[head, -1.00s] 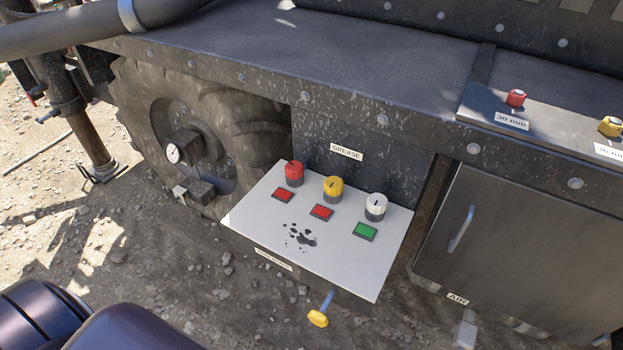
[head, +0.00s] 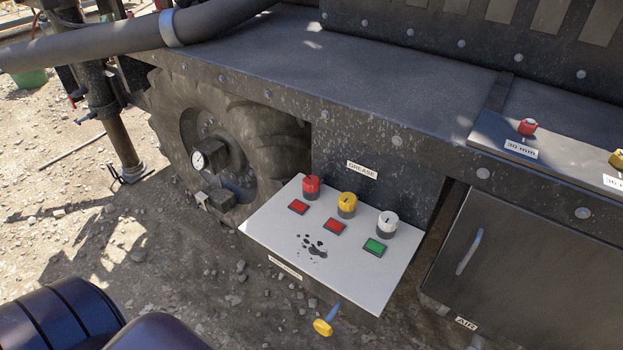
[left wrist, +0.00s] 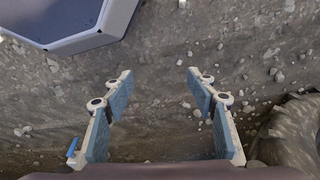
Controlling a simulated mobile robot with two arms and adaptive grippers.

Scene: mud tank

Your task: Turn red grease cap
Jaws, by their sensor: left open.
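The red grease cap (head: 311,187) stands on the white panel (head: 345,262) under the GREASE label (head: 362,170), at the panel's back left corner. A yellow cap (head: 347,204) and a white cap (head: 387,223) stand in a row to its right. My left gripper (left wrist: 158,82) shows in the left wrist view, open and empty above stony ground. The red cap is not in that view. In the head view, only dark rounded parts of my arm show at the lower left, and neither gripper is seen there.
Red and green square indicators (head: 374,246) lie in front of the caps, with dark stains on the panel. A yellow-ended blue handle (head: 323,327) sticks out below the panel. A large tire (head: 225,140) with a gauge stands left. The tank's steel ledge (head: 350,70) overhangs behind.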

